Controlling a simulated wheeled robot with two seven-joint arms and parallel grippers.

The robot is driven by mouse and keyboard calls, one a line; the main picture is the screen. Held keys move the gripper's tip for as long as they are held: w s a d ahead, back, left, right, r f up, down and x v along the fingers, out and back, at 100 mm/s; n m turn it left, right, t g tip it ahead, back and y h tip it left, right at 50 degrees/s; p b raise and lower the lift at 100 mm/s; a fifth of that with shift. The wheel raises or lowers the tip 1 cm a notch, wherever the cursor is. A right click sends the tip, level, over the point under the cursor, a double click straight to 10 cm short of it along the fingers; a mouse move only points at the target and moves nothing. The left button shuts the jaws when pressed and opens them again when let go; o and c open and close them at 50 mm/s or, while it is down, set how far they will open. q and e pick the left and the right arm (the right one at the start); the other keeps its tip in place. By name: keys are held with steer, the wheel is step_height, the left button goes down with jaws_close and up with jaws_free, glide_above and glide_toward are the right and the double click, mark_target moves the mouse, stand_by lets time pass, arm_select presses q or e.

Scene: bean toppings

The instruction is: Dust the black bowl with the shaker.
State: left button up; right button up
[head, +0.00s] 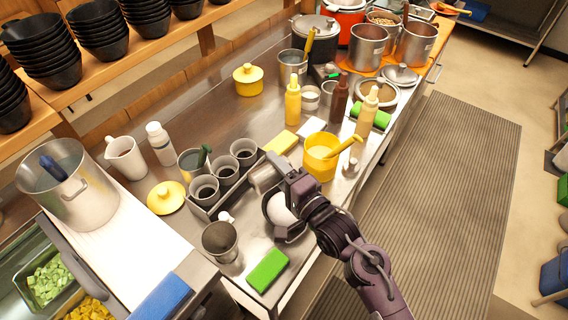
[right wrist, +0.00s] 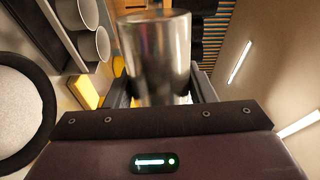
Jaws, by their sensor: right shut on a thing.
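My right gripper (head: 276,172) is shut on a metal shaker (head: 263,179), a shiny silver cylinder. The shaker also fills the upper middle of the right wrist view (right wrist: 157,60), between the gripper's fingers. The black bowl (head: 269,216) sits on the steel counter just below the gripper in the head view, with white contents. My right wrist and arm hide part of it. In the right wrist view the bowl's dark rim (right wrist: 48,105) shows at the left edge, off to the side of the shaker. My left gripper is not in view.
A rack of grey cups (head: 227,174) stands just left of the shaker. A yellow tub (head: 318,163) stands to the right. A metal cup (head: 220,241) and a green sponge (head: 267,270) lie near the bowl. Bottles and pots crowd the back; stacked black bowls (head: 43,50) fill the shelf.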

mark_target(281, 177)
steer(key=f+m, duration=0.1)
steer(key=m+b, duration=0.1)
steer(key=m, duration=0.1)
steer(key=shift+d+f+m, duration=0.25)
steer(key=shift+f+m, duration=0.05)
steer(key=shift+f, duration=0.1)
steer(key=m, duration=0.1)
steer(key=f+m+b, duration=0.1)
steer(key=m, duration=0.1)
steer(key=shift+w+d+f+b, duration=0.1)
steer(key=shift+w+b, duration=0.05)
steer(key=shift+b, duration=0.15)
arm_select(q)
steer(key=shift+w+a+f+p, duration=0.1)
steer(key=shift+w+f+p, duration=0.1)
steer(key=shift+p, duration=1.25)
arm_select(e)
steer(key=shift+w+d+f+m, duration=0.15)
steer(key=shift+f+m, duration=0.55)
steer(key=shift+m, duration=0.45)
steer(key=shift+w+d+f+m, duration=0.1)
steer(key=shift+f+m, duration=0.55)
steer(key=shift+m, duration=0.5)
steer(key=shift+o, duration=0.3)
